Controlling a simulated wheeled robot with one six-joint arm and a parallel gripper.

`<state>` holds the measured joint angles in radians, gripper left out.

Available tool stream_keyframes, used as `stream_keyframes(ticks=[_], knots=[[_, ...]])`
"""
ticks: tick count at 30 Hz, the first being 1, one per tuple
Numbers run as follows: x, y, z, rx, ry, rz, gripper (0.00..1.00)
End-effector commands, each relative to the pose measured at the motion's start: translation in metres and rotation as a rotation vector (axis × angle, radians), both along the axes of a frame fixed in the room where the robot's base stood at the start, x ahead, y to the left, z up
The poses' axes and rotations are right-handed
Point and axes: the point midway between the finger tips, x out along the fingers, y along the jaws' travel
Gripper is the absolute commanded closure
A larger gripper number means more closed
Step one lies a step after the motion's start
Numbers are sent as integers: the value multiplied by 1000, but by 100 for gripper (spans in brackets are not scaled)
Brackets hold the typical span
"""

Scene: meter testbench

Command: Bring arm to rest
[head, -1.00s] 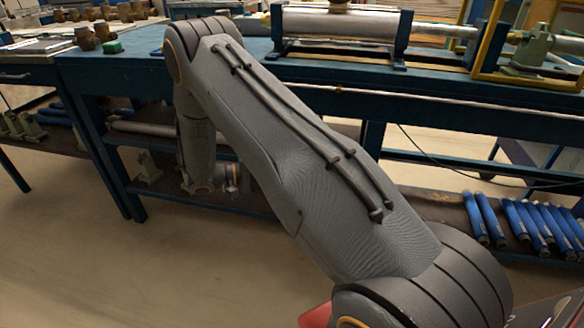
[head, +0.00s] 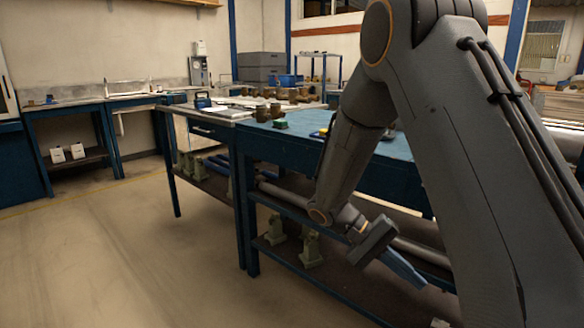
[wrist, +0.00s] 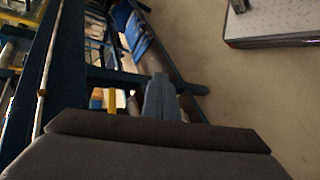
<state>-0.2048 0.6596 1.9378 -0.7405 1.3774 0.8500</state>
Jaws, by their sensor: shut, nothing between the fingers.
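My grey arm (head: 490,170) rises at the right of the head view, bends at the elbow near the top and hangs down at the front of the blue workbench (head: 290,144). My gripper (head: 418,282) is at its lower end, pointing down and right beside the lower shelf, below the bench top. Its fingers are together with nothing between them. They also show as a narrow grey-blue shape in the wrist view (wrist: 160,82). Whether the gripper touches the shelf I cannot tell.
Brass-coloured meter parts (head: 263,112) and a green block (head: 280,124) are on the bench top. Grey-green stands (head: 310,250) sit on the lower shelf (head: 330,282). Open floor (head: 110,250) lies at the left. A pale platform (wrist: 275,20) is at the wrist view's upper right.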

Motion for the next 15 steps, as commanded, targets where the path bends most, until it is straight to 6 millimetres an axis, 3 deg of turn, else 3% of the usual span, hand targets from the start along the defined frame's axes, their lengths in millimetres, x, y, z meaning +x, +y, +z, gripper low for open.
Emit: stream_keyframes(ticks=[6, 15], knots=[[-47, 41, 32, 279, -6, 31, 100], [-110, 100, 60, 640, -70, 135, 100]])
